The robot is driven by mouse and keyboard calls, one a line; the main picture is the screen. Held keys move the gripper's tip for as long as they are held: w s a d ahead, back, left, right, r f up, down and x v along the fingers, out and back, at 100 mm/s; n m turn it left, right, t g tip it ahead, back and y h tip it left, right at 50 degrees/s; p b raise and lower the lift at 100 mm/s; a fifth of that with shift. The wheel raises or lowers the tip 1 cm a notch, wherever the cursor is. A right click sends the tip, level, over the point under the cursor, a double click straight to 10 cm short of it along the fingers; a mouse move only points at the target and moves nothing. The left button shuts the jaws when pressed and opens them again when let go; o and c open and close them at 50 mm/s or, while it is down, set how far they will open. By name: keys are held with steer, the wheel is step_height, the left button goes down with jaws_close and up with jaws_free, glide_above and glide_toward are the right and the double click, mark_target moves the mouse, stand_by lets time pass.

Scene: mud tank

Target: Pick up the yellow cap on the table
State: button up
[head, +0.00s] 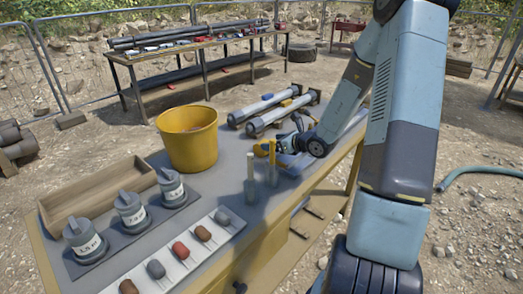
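My gripper (285,143) is over the right part of the near table (205,215), close to its back right edge. It is small and partly merged with the things around it, so I cannot tell whether it is open or holding anything. A small yellow piece (261,150) shows just left of it, near the tops of two upright slim tools (250,168). I cannot tell if this is the yellow cap or part of a tool. A blue-grey tray (297,163) lies below my gripper. Another small yellowish thing (291,103) shows by two grey tubes (270,112).
A yellow bucket (188,140) stands left of my gripper. A wooden box (98,196), several grey jars (131,213) and a white strip (180,255) with several coloured lumps fill the left and front. A second table (195,46) stands behind. A hose (480,172) lies right.

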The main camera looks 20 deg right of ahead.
steer(key=x, duration=0.5)
steer(key=shift+a+f, duration=0.1)
steer(key=c, duration=1.1)
